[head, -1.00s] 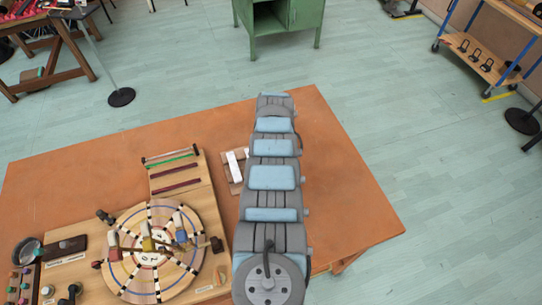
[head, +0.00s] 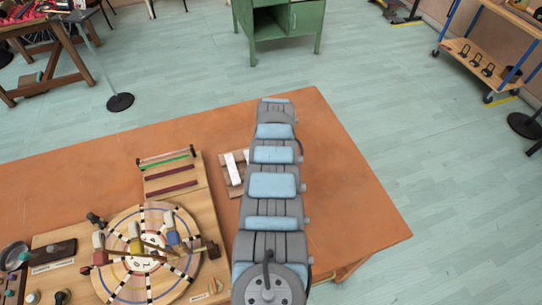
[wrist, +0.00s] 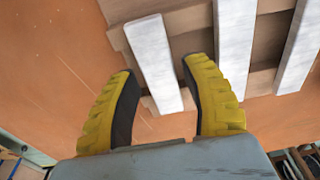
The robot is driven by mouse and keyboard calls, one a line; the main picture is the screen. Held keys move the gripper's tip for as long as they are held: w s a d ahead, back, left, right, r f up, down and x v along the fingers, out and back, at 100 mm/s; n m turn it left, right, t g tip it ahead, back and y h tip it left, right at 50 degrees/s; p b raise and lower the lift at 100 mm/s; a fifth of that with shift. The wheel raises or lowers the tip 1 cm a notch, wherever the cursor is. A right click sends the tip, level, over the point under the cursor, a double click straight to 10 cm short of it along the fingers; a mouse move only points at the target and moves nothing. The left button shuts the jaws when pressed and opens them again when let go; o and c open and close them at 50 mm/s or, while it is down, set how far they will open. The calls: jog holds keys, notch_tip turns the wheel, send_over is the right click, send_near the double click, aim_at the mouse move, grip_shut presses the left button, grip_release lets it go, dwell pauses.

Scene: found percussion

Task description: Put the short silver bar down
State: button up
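The short silver bar (wrist: 154,62) is the leftmost and shortest of three pale bars in the wrist view. It lies across the wooden rails of a small rack (wrist: 190,45). My gripper (wrist: 158,68) is open, with one yellow finger on each side of this bar. A narrow gap shows between the bar and each dark finger pad. In the head view my arm covers the gripper and part of the rack (head: 236,190), so I cannot tell the short bar there.
Two longer pale bars (wrist: 235,45) (wrist: 301,45) lie to its right on the rack. A wooden board with a painted wheel (head: 125,270) stands left of my arm. The orange table (head: 345,190) is clear to the right of my arm.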

jog(key=shift+r, duration=0.1)
notch_tip(320, 180, up, 3)
jog(key=p, duration=0.3)
jog(key=shift+s+f, duration=0.1)
jog(key=shift+f, duration=0.1)
jog(key=shift+s+r+p, duration=0.15)
jog(key=shift+r+p, duration=0.45)
jog(key=shift+p, duration=0.25)
jog(key=shift+d+r, duration=0.1)
jog(key=shift+r, duration=0.45)
jog(key=shift+s+r+p, duration=0.1)
jog(key=shift+r+p, duration=0.45)
jog(key=shift+r, duration=0.05)
notch_tip(320, 180, up, 6)
jog(key=shift+s+d, duration=0.15)
jog(key=shift+s, duration=0.2)
